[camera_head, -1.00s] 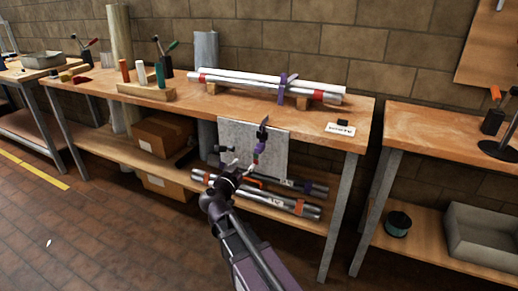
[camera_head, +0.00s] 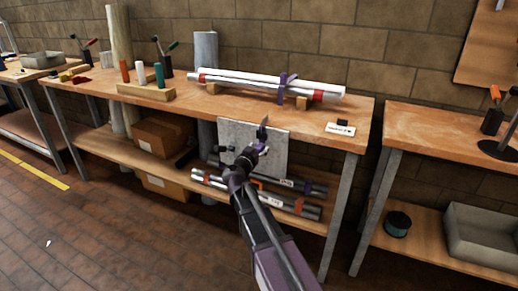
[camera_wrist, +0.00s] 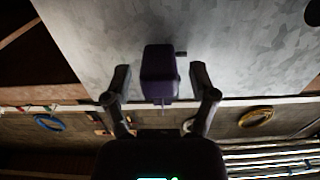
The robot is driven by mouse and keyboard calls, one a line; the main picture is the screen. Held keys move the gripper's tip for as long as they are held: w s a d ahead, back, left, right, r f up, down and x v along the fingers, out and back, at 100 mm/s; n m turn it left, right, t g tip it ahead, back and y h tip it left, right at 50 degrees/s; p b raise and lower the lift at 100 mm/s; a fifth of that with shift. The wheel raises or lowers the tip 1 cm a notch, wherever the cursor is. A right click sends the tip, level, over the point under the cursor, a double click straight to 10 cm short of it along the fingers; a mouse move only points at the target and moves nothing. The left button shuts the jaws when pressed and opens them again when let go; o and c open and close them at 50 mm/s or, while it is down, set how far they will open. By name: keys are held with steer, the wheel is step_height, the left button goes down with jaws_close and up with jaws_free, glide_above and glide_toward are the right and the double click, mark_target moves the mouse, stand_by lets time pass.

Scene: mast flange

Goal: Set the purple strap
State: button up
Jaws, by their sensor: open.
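The purple strap (camera_head: 282,90) is around the white pipes (camera_head: 240,82) on the bench, right of their middle, with a part standing up above them. My gripper (camera_head: 260,148) is well below it, in front of a grey panel (camera_head: 277,153) at the bench's front. In the wrist view my gripper (camera_wrist: 158,88) is open, its fingers either side of a purple block (camera_wrist: 160,65) before the panel. Contact cannot be told. A small purple part (camera_head: 264,149) and a dark upright piece (camera_head: 264,124) show by the gripper in the head view.
Wooden supports (camera_head: 302,102) hold the pipes, which also carry red bands. A small sign (camera_head: 341,129) lies at the bench's right. More banded pipes (camera_head: 292,206) lie on the lower shelf behind my arm. A wooden peg block (camera_head: 146,93) stands left.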

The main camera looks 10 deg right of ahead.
steer(key=shift+w+d, duration=0.1)
jaws_close()
step_height(320, 180, down, 6)
steer(key=b, duration=0.6)
stand_by(0.4)
jaws_free()
stand_by(0.4)
steer(key=v, duration=1.2)
steer(key=shift+d+f, duration=0.1)
